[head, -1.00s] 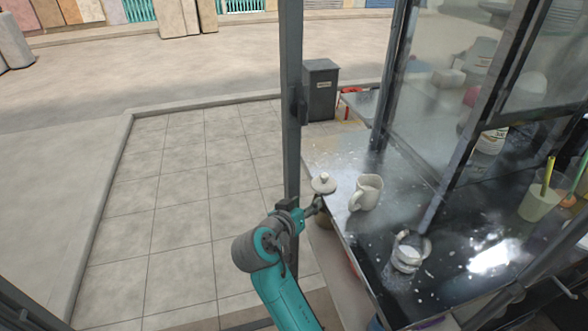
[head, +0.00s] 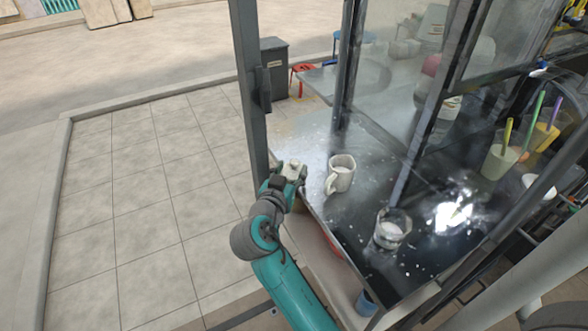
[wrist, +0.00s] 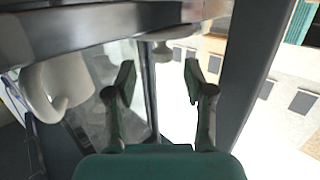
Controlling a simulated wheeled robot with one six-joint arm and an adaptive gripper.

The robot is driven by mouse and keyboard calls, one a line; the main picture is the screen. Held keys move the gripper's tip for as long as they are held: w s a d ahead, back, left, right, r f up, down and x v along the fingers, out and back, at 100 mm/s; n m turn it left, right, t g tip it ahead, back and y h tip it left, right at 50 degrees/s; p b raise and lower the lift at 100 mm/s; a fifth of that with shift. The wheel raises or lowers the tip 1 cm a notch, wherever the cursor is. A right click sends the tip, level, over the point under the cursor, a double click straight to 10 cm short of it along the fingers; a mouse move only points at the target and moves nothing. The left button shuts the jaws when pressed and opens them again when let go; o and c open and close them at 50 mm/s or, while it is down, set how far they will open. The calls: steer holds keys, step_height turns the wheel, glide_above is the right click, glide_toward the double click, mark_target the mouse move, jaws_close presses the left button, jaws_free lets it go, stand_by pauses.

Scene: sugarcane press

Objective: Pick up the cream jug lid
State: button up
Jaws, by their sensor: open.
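The cream jug lid (head: 293,165), a pale disc with a knob, is at the left edge of the dark counter (head: 310,150), partly hidden by my gripper in the head view. In the wrist view the lid (wrist: 163,50) appears beyond the fingertips, in line with the gap between them. My gripper (wrist: 160,80) is open, with nothing visible between its fingers. In the head view my gripper (head: 287,181) overlaps the lid's near side; contact cannot be told. A cream jug (head: 341,176) stands right of the lid, and its handle also shows in the wrist view (wrist: 42,95).
A grey upright post (head: 252,90) stands close behind and left of my gripper. A glass of white contents (head: 391,229) stands nearer on the counter. Glass panels and cups (head: 500,160) are to the right. The tiled floor (head: 150,200) at left is clear.

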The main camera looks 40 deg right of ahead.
mark_target(293, 164)
steer(key=x, duration=0.4)
steer(key=shift+w+d, duration=0.15)
steer(key=shift+w, duration=0.1)
jaws_close()
